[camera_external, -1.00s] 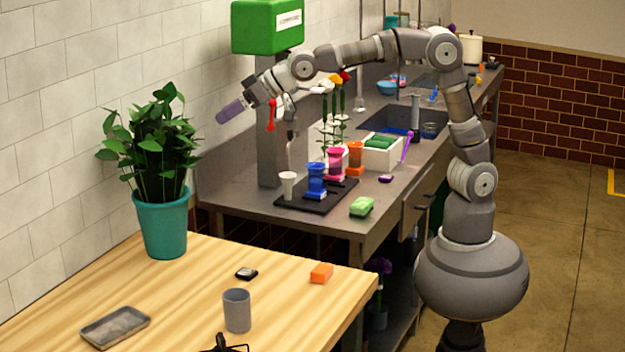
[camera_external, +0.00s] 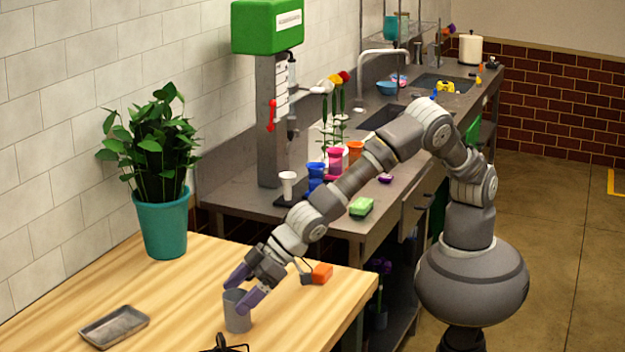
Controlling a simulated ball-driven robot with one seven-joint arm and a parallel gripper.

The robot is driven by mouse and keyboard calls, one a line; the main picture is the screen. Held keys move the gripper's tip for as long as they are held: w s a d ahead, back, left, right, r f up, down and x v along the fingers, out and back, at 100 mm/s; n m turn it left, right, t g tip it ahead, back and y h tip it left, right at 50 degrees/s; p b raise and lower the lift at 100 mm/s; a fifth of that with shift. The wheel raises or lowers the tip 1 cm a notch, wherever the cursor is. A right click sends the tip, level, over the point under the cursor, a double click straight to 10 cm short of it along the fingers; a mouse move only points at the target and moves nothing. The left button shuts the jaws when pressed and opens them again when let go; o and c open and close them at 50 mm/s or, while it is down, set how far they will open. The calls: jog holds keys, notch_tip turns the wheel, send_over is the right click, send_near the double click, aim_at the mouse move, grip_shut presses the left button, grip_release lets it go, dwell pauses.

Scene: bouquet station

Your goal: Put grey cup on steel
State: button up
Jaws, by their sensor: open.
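The grey cup (camera_external: 237,318) stands upright on the light wooden table. My gripper (camera_external: 245,288) is open at the cup's rim, with one purple finger behind its upper left and the other in front of its upper right. I cannot tell whether the fingers touch the cup. The grey steel counter (camera_external: 232,192) runs along the tiled wall behind the table. A shallow grey tray (camera_external: 114,326) lies on the table left of the cup; its material is unclear.
An orange block (camera_external: 322,272) lies right of my gripper. A thin black object (camera_external: 226,346) is at the table's front edge. A potted plant (camera_external: 165,225) stands at the back left.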

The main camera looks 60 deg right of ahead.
aim_at(225, 307)
jog(key=x, duration=0.3)
jog(key=shift+w+a+f+b, duration=0.1)
jog(key=shift+w+f+b, duration=0.1)
jog(key=shift+b, duration=0.2)
jog(key=shift+r, duration=0.1)
jog(key=c, duration=1.2)
jog(key=shift+c, duration=0.2)
jog(key=shift+r, duration=0.1)
